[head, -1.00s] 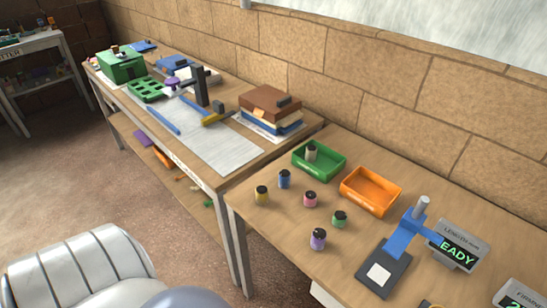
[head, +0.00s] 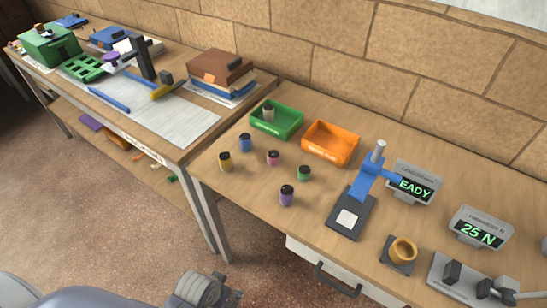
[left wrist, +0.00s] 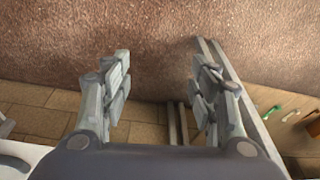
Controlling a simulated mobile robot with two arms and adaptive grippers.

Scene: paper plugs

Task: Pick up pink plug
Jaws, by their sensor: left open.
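The pink plug (head: 273,158) stands upright with a dark top on the wooden table, in the head view. It is between the blue plug (head: 245,142) and the green plug (head: 304,173), in front of the green tray. My left gripper is open and empty in the left wrist view (left wrist: 161,80), with its fingers apart over the floor and no plug between them. In the head view, a grey part of my left arm shows at the bottom edge, well short of the table. My right gripper is not in view.
A yellow plug (head: 226,162) and a purple plug (head: 287,195) stand nearby. Behind are a green tray (head: 290,132) holding one pale plug and an orange tray (head: 330,156). A blue-armed length gauge (head: 369,180) stands to the right. A cluttered second table adjoins at left.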

